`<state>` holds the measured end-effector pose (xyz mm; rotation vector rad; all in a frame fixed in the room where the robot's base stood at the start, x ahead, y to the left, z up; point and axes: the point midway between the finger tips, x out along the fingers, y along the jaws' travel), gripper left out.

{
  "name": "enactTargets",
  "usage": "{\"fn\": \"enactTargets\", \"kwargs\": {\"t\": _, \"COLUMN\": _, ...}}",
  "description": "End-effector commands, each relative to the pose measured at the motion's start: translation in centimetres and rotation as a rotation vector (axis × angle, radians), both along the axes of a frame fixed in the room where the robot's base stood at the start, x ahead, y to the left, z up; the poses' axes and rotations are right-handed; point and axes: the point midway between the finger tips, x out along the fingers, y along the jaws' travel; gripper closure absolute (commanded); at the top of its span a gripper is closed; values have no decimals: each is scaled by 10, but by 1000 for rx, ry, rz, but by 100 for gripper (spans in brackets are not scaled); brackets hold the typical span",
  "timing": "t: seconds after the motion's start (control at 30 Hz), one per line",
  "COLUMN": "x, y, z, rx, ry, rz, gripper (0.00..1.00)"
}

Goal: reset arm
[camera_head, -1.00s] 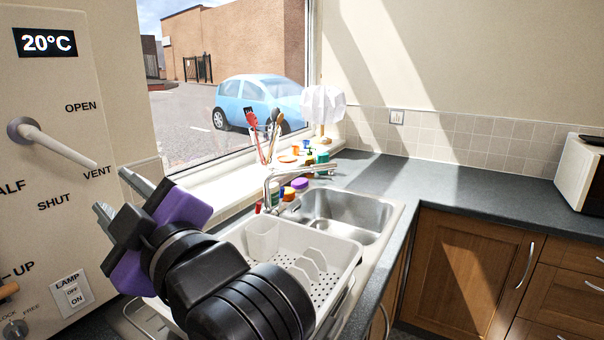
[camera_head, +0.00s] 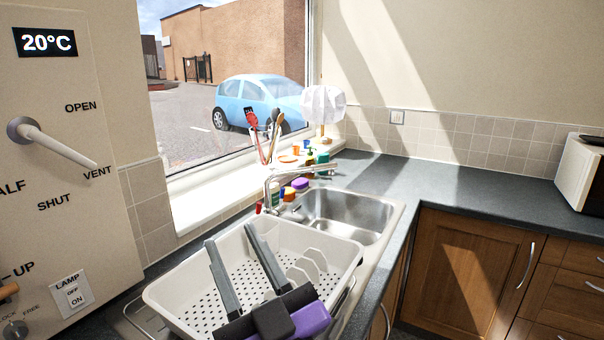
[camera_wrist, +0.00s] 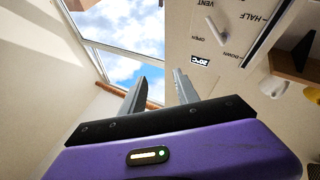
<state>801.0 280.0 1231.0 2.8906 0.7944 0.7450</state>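My gripper (camera_head: 230,236) is low in the head view, in front of the white dish rack (camera_head: 168,290). Its two grey fingers point up and away, well apart, with nothing between them. Part of its purple and black body shows at the bottom edge. In the wrist view my gripper (camera_wrist: 159,77) is also open and empty, and its fingers point toward the window and sky.
A panel (camera_head: 85,200) with a white lever (camera_head: 60,145) near VENT and a lamp switch (camera_head: 72,294) stands at left. Behind the rack are the sink (camera_head: 345,212), tap (camera_head: 270,190) and utensils (camera_head: 265,140) by the window. The right worktop (camera_head: 460,185) is mostly clear.

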Motion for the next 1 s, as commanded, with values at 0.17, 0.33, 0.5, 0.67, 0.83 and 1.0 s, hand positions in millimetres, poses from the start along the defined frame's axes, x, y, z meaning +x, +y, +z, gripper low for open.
{"fn": "enactTargets", "kwargs": {"t": 0.17, "x": -21, "y": -56, "z": -62, "rx": 71, "ry": 86, "rz": -74, "gripper": 63}}
{"fn": "enactTargets", "kwargs": {"t": 0.33, "x": -51, "y": -105, "z": -111, "rx": 117, "ry": 154, "rz": -146, "gripper": 63}}
{"fn": "enactTargets", "kwargs": {"t": 0.5, "x": -89, "y": -149, "z": -154, "rx": 138, "ry": 226, "rz": -219, "gripper": 63}}
{"fn": "enactTargets", "kwargs": {"t": 0.67, "x": -131, "y": -186, "z": -187, "rx": 141, "ry": 296, "rz": -285, "gripper": 63}}
{"fn": "enactTargets", "kwargs": {"t": 0.83, "x": -180, "y": -219, "z": -217, "rx": 122, "ry": 379, "rz": -355, "gripper": 63}}
{"fn": "enactTargets", "kwargs": {"t": 1.0, "x": -231, "y": -246, "z": -242, "rx": 81, "ry": 482, "rz": -421, "gripper": 63}}
